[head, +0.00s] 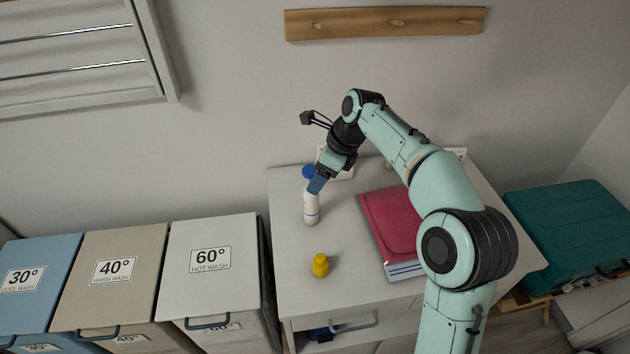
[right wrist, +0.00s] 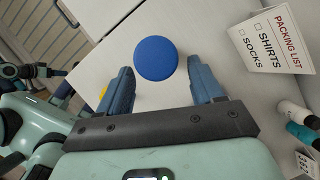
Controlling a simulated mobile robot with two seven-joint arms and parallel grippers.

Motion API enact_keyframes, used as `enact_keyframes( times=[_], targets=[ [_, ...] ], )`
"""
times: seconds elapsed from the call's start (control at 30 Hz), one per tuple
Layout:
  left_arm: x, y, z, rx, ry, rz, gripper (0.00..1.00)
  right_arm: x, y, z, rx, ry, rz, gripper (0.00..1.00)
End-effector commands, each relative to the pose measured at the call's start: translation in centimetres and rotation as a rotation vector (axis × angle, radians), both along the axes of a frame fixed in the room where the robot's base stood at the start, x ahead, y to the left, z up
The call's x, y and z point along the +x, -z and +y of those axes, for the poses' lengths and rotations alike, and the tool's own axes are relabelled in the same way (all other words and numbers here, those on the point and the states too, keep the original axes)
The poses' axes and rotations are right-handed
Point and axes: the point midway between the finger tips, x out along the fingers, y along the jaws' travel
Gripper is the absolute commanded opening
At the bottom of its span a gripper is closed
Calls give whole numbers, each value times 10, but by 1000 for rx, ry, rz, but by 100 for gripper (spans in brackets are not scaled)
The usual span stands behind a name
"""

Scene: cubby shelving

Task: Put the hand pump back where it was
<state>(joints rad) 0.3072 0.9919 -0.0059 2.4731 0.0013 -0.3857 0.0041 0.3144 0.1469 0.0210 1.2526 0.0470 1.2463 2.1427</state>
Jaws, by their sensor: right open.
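The hand pump, as I take it, is a white upright cylinder (head: 311,207) with a blue round top, standing on the white cabinet top (head: 292,240). The right wrist view looks down on its blue disc (right wrist: 155,58). My right gripper (head: 318,182) is open at the pump's upper part. In the right wrist view, the open fingers (right wrist: 160,72) lie on either side of the disc, with gaps showing. The fingers partly hide the pump in the head view. My left gripper is not in view.
A small yellow object (head: 320,266) stands in front of the pump. A red folder (head: 390,225) lies to the right. A packing list card (right wrist: 275,42) and bottles (right wrist: 302,128) are nearby. Wash bins (head: 210,258) stand left, a teal case (head: 570,235) right.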

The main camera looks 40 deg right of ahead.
Motion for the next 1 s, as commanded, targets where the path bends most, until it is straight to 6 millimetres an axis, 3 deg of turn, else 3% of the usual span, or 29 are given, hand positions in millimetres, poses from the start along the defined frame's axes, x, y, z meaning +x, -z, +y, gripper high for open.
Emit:
enact_keyframes(
  times=[0.03, 0.2, 0.4, 1.0],
  targets=[
    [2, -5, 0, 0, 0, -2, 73, -3, -15, -3, -2, 2, -5, 66],
    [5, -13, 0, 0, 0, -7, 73, -14, -47, -10, -2, 0, -5, 66],
    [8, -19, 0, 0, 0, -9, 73, -23, -68, -16, -1, -1, -1, 66],
    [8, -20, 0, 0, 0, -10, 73, -25, -71, -17, -1, 0, 1, 66]
  ],
)
